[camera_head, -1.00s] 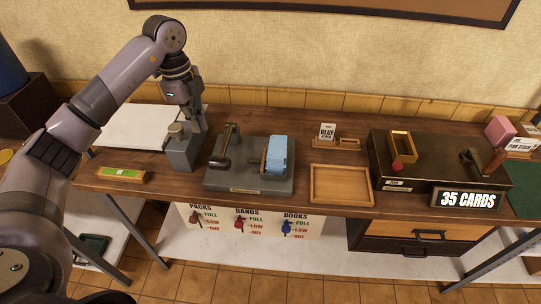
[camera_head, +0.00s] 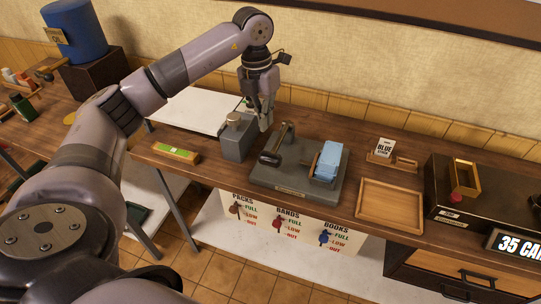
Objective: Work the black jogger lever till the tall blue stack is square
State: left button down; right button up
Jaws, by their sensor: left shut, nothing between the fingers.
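The jogger is a dark grey plate (camera_head: 270,183) on the wooden bench, with a black lever (camera_head: 280,146) on its left half. The lever leans up toward the back right. The tall blue stack (camera_head: 328,160) stands in the holder on the jogger's right half; I cannot tell at this size whether its edges are square. My left gripper (camera_head: 264,126) points down, shut and empty, behind and left of the lever and apart from it. It is just right of a grey box with a knob (camera_head: 236,140). My right gripper is not in view.
A shallow wooden tray (camera_head: 390,228) lies right of the jogger. A "BLUE" card stand (camera_head: 384,149) is behind it. A dark case with a "35 CARDS" sign (camera_head: 515,244) is at the right. A green-topped block (camera_head: 176,153) lies at the left front. A blue drum (camera_head: 75,32) stands far left.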

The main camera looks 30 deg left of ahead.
aim_at(271, 155)
pick_arm(q)
jog(key=m, duration=0.6)
jog(key=d+m+b, duration=0.1)
jog(key=m, duration=0.5)
jog(key=f+m, duration=0.1)
jog(key=m, duration=0.5)
jog(key=shift+s+d, duration=0.15)
jog(key=shift+d, duration=0.1)
jog(key=shift+f+b, duration=0.2)
jog(key=shift+b, duration=0.15)
jog(key=shift+d+f+b, duration=0.2)
jog(key=shift+f+b, duration=0.85)
jog(key=shift+f, duration=0.65)
jog(key=shift+d+f+b, duration=0.15)
jog(key=shift+f+b, duration=0.85)
jog(key=shift+f, duration=0.65)
